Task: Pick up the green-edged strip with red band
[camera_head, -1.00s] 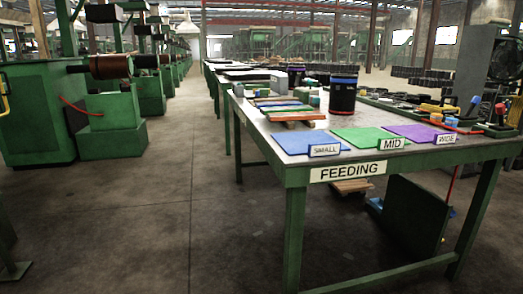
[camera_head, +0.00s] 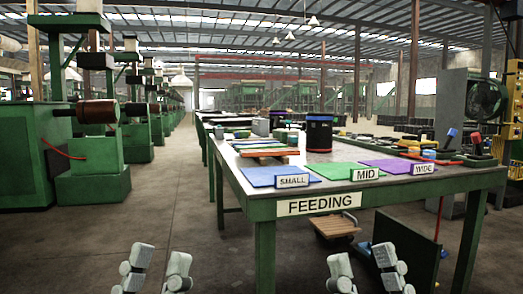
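I cannot make out for sure a green-edged strip with a red band. Thin flat strips in several colours (camera_head: 255,142) lie on the feeding table (camera_head: 400,187), towards its far left part, too small to tell apart. My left gripper (camera_head: 156,268) is at the bottom edge, left of the table, with its two fingers apart and nothing seen between them. My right gripper (camera_head: 366,270) is at the bottom edge, in front of the table and below its top, also with fingers apart and empty. Both are well away from the strips.
Blue (camera_head: 262,177), green (camera_head: 335,171) and purple (camera_head: 395,166) mats lie along the front, with SMALL, MID and WIDE signs. A black drum (camera_head: 319,132) with blue and red bands stands behind. Green machines (camera_head: 92,165) line the left; the aisle floor (camera_head: 150,220) is clear.

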